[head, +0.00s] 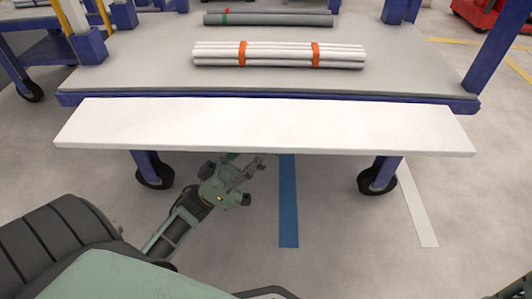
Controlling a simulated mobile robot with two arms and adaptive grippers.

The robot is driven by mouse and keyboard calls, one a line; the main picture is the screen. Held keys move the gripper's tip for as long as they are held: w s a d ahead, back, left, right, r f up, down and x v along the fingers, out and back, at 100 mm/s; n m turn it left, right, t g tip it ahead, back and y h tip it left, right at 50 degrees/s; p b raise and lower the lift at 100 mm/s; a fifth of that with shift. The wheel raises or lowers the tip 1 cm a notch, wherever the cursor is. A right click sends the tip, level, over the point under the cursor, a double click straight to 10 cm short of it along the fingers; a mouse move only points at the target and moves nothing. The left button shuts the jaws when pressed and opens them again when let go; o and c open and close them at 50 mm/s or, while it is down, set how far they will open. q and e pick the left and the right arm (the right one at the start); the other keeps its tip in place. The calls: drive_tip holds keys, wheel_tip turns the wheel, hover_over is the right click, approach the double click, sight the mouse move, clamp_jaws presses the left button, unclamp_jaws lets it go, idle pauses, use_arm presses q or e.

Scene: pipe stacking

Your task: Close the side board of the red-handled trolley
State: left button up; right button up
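A blue-framed trolley with a grey deck (150,75) stands in front of me. Its white side board (265,125) is folded down outward, lying nearly flat along the near edge of the deck. No red handle shows in this view. My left gripper (250,170) is below the board, left of its middle, with its fingertips partly hidden under the board's near edge. I cannot tell whether it touches the board or how far its fingers are apart. My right gripper is out of view.
White pipes (280,55) bound with orange straps lie on the deck, with dark grey pipes (268,18) behind. Black casters (378,177) stand under the trolley. Another trolley with yellow bars (105,18) is at upper left. The floor in front is clear, with a blue stripe (288,205).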

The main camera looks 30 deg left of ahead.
use_arm(q)
drive_tip(key=shift+w+d+r, duration=0.2)
drive_tip(key=shift+r, duration=0.15)
drive_tip(key=shift+c, duration=0.4)
clamp_jaws()
